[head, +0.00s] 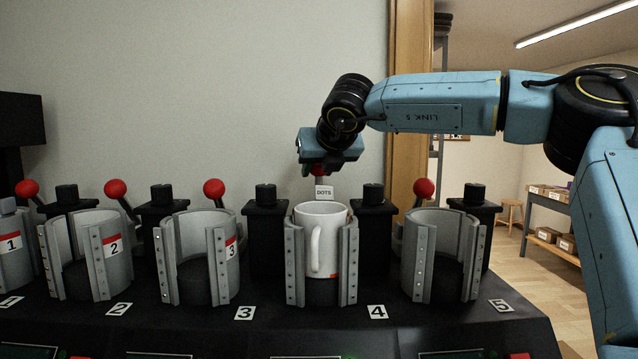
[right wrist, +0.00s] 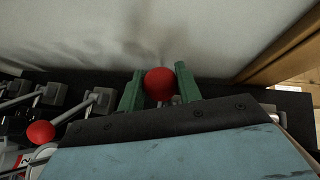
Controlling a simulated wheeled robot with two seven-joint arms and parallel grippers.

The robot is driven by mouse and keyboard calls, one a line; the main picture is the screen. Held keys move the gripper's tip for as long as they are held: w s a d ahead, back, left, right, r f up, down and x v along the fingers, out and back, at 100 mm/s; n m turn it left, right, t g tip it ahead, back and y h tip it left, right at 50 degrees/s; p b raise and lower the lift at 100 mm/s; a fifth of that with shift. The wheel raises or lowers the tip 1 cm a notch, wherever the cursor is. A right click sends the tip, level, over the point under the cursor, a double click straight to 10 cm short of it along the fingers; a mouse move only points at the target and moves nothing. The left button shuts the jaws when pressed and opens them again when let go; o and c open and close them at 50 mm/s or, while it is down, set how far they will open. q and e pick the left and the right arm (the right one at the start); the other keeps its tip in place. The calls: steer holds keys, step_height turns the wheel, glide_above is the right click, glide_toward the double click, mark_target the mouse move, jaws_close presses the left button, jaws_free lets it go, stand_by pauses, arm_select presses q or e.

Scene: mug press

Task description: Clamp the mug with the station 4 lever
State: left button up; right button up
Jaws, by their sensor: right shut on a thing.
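The white mug (head: 330,222) stands upright inside the station 4 holder, its handle facing me in the gap between the two grey jaws (head: 294,265). Behind it is the station 4 lever, with its red knob (head: 319,171) mostly covered by my right gripper (head: 320,165) in the head view. In the right wrist view the knob (right wrist: 160,83) sits between the green fingers of my right gripper (right wrist: 160,88), which is shut on it. The lever's shaft is mostly hidden. My left gripper is not in view.
Empty grey holders stand at stations 2 (head: 84,255), 3 (head: 195,258) and 5 (head: 440,255), with red-knobbed levers behind them. A wall (head: 220,90) is behind the bench, and a wooden post (head: 408,120) rises at right.

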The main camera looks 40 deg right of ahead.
steer(key=o, duration=0.7)
steer(key=shift+d, duration=0.2)
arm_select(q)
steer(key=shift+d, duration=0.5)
arm_select(e)
steer(key=shift+a, duration=0.1)
steer(key=shift+s+a+r+p, duration=0.1)
steer(key=shift+s+r+p, duration=0.2)
steer(key=shift+r, duration=0.75)
steer(key=shift+s+a+r+p, duration=0.15)
steer(key=shift+r+p, duration=0.3)
steer(key=shift+r, duration=0.55)
steer(key=shift+s+a+r+p, duration=0.1)
steer(key=shift+s+r+p, duration=0.2)
steer(key=shift+r, duration=0.75)
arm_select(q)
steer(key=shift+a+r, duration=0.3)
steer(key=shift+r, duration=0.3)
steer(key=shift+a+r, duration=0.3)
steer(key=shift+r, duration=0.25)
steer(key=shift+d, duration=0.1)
